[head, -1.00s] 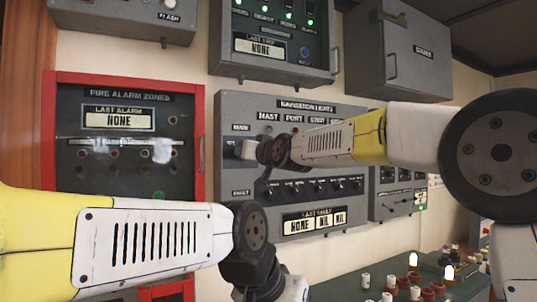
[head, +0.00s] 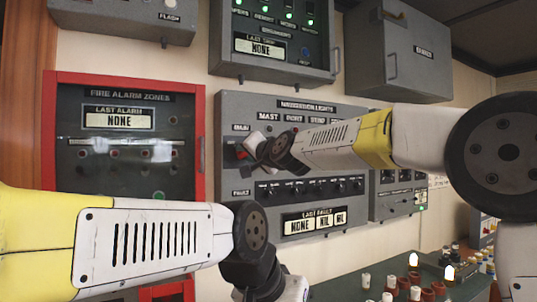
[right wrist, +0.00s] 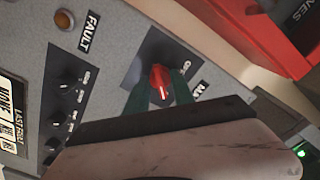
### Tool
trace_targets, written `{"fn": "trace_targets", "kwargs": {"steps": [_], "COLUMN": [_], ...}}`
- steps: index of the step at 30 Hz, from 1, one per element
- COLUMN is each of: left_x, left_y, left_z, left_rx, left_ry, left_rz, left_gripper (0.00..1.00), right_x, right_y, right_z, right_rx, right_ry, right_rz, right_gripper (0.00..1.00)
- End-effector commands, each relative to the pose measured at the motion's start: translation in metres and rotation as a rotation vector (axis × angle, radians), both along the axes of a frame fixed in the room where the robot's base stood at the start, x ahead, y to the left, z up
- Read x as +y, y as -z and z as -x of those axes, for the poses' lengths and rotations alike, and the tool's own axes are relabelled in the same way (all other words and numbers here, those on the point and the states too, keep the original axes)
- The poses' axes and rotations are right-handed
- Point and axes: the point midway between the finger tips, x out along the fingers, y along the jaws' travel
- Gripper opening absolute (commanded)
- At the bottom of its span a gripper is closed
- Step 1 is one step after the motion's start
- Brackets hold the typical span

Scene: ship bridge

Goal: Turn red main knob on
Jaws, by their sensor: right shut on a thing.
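The red main knob (right wrist: 160,79) shows in the right wrist view on a dark square plate of the grey navigation lights panel (head: 345,185). A light mark shows on its face. My right gripper (head: 242,151) is at the panel's MAIN position at the left. Its two green fingers stand on either side of the knob in the right wrist view, shut on it.
A red-framed fire alarm panel (head: 125,175) is left of the navigation panel. Small dark knobs (right wrist: 65,87) and a fault lamp (right wrist: 65,19) are close to the right gripper. Small items stand on a green surface (head: 340,291) at lower right.

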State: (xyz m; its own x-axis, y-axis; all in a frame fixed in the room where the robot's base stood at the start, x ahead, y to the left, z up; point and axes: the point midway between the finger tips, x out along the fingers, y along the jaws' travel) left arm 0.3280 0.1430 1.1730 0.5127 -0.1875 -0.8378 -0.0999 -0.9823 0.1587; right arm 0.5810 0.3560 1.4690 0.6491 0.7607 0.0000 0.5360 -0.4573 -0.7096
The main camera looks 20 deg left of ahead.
Motion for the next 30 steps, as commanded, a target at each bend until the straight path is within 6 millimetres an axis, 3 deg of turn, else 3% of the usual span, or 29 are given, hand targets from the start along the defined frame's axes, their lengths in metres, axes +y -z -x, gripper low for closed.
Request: {"fn": "trace_targets", "kwargs": {"steps": [14, 15, 17, 30], "left_x": [0.0, 0.0, 0.0, 0.0], "left_y": [0.0, 0.0, 0.0, 0.0], "left_z": [0.0, 0.0, 0.0, 0.0], "left_rx": [0.0, 0.0, 0.0, 0.0], "left_ry": [0.0, 0.0, 0.0, 0.0], "left_rz": [0.0, 0.0, 0.0, 0.0], "left_gripper": [0.36, 0.36, 0.36, 0.36], "right_x": [-0.0003, -0.0002, -0.0003, -0.0084], "right_y": [0.0009, 0.0008, 0.0007, -0.0012], "right_z": [-0.0005, -0.0004, -0.0005, 0.0051], "right_rx": [0.011, 0.01, 0.01, 0.009], "right_ry": [0.001, 0.001, 0.001, 0.002], "right_rz": [-0.007, -0.008, -0.008, -0.009], "right_gripper": [0.0, 0.37, 0.49, 0.51]}}
